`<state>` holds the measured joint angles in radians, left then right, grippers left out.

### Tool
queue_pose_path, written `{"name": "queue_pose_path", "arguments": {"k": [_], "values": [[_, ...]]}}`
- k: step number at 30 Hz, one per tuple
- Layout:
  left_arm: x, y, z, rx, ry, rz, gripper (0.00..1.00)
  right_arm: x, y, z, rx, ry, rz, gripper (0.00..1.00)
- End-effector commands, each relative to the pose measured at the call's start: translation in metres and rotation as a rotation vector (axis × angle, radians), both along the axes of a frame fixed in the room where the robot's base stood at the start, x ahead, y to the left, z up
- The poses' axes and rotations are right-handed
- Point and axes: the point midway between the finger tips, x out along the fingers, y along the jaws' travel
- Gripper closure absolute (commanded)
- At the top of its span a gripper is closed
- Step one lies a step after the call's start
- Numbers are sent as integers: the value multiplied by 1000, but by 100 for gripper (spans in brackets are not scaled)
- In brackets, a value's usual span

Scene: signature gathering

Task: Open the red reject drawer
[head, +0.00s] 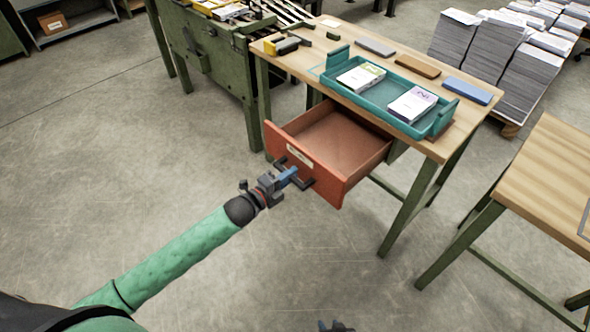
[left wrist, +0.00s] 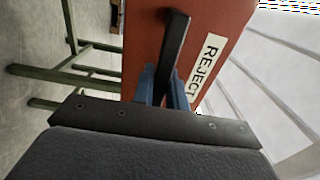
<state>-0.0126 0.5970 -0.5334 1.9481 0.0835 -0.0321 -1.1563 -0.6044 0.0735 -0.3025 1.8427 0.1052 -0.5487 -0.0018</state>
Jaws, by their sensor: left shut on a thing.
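The red reject drawer (head: 335,143) hangs under the wooden table and is pulled well out. Its empty inside shows in the head view. Its front, with a REJECT label (left wrist: 206,66), fills the middle of the left wrist view. The dark bar handle (left wrist: 174,50) is on the drawer front. My left gripper (head: 291,174) is at the drawer front with its blue fingers closed around the handle; they also show in the left wrist view (left wrist: 161,88). My right gripper (head: 335,326) shows only as a dark tip at the bottom edge of the head view.
The wooden table (head: 330,100) bears a teal tray (head: 372,98) with two paper stacks, and several small blocks. A green machine (head: 215,60) stands at the left. Another table (head: 545,180) is at the right. Paper piles (head: 500,55) stand behind. The floor in front is clear.

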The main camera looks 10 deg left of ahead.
Motion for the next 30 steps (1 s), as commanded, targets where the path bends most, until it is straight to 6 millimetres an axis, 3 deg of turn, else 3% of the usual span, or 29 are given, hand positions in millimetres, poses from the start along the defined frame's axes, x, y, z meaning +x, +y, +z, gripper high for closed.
{"name": "queue_pose_path", "arguments": {"k": [13,14,16,17,30], "values": [[-3,2,-1,1,1,0,100,0,-1,0,-1,1,0,64],[-3,2,-1,1,1,0,80,0,-1,0,-1,1,0,64],[-3,2,-1,1,1,0,66,1,-1,0,-1,1,0,64],[-3,2,-1,1,1,0,64,1,-1,0,-1,1,0,64],[-12,8,-1,1,1,0,64,2,-1,1,-2,0,0,64]]}}
